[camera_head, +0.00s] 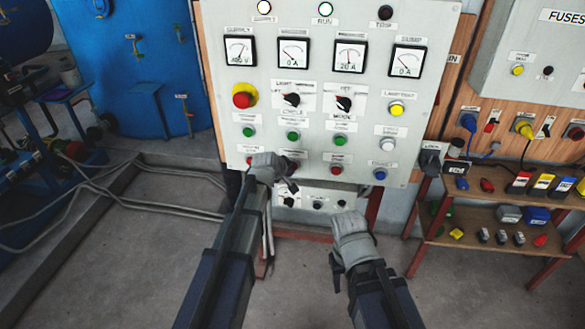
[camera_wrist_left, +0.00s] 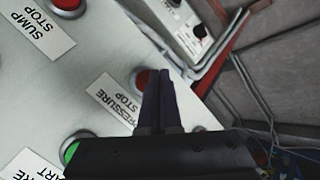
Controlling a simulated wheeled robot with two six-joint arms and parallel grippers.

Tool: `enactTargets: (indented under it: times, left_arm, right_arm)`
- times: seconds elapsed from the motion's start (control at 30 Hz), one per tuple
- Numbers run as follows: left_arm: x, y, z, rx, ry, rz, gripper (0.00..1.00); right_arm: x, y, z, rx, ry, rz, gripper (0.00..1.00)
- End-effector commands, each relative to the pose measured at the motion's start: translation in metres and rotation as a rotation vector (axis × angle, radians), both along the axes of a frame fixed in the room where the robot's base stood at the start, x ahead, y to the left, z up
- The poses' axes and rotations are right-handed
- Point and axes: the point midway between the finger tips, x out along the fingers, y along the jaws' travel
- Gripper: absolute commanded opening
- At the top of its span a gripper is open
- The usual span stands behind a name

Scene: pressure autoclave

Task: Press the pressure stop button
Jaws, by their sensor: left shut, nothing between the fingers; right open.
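The red pressure stop button (camera_wrist_left: 145,80) shows in the left wrist view beside its white "PRESSURE STOP" label (camera_wrist_left: 118,103). My right gripper (camera_head: 350,238) is open and empty, low in front of the panel.
The grey control panel (camera_head: 225,100) holds several gauges, knobs and buttons. The red sump stop button (camera_wrist_left: 67,4) and a green button (camera_wrist_left: 75,150) are nearby. A shelf with plugs (camera_head: 470,205) stands right. Cables (camera_head: 150,203) lie on the floor at left.

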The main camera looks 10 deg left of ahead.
Motion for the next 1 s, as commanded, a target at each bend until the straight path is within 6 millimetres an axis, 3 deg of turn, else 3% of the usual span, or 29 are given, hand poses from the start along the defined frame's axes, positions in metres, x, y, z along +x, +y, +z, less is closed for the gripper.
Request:
enactTargets:
  times: [1.0]
  left_arm:
    - [0.0088, -0.0001, 0.0003, 0.000, 0.000, 0.000, 0.00]
  right_arm:
    - [0.0000, 0.0000, 0.0002, 0.000, 0.000, 0.000, 0.50]
